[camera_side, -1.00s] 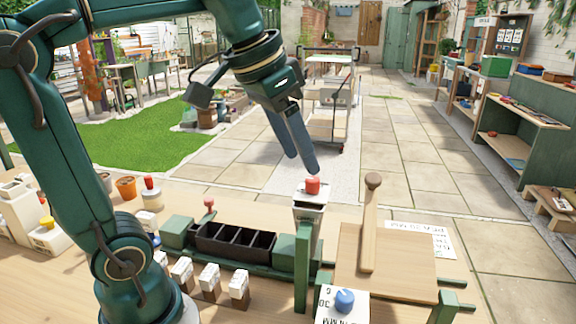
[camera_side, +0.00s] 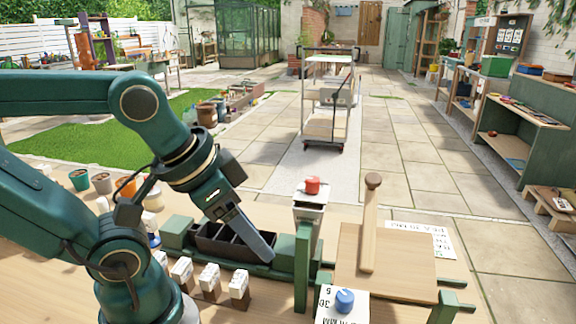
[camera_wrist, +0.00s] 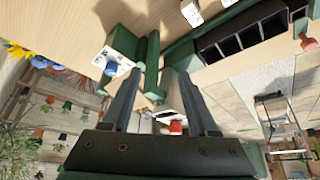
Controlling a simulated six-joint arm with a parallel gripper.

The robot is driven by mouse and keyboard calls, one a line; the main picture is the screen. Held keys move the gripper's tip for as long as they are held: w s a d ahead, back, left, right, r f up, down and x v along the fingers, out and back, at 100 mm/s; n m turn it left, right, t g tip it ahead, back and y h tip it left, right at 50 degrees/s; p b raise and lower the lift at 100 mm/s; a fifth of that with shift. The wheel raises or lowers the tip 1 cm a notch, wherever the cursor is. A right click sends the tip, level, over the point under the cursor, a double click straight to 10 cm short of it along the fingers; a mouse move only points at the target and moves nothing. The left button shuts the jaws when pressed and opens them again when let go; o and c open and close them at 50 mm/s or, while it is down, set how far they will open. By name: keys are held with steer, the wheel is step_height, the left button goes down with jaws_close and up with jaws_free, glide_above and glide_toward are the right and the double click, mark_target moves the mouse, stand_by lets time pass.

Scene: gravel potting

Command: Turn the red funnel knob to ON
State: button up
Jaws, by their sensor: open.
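The red funnel knob (camera_side: 312,185) sits on top of a white-topped post (camera_side: 309,199) right of the dark tray. My gripper (camera_side: 266,252) points down to the right, in front of the dark compartment tray, left of and lower than the red knob. Its fingers are apart and empty in the wrist view (camera_wrist: 157,75). The knob's ON marking cannot be read.
The dark compartment tray (camera_side: 205,241) lies partly behind my gripper. A wooden board with an upright handle (camera_side: 370,225) stands right of the post. A blue knob (camera_side: 344,300) on a white dial plate is at the front. Several small white-topped blocks (camera_side: 209,277) line the front left.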

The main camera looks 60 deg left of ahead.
steer(key=shift+w+d+r+m+g, duration=0.8)
steer(key=shift+w+d+r+m, duration=0.1)
steer(key=shift+w+r+m, duration=0.95)
steer(key=m+g, duration=0.3)
steer(key=m, duration=0.2)
glide_above(346, 295)
steer(key=a, duration=0.1)
step_height(346, 295, down, 4)
steer(key=shift+w+r+n, duration=0.1)
steer(key=shift+r+n, duration=0.1)
steer(key=shift+n, duration=0.05)
steer(key=shift+g, duration=0.5)
steer(key=f, duration=0.5)
steer(key=d+f, duration=0.1)
steer(key=f, duration=0.1)
steer(key=shift+s+f, duration=0.15)
steer(key=shift+s, duration=0.1)
steer(key=shift+w+r+m, duration=0.1)
steer(key=shift+r+m, duration=0.1)
steer(key=shift+m, duration=0.6)
steer(key=m, duration=0.7)
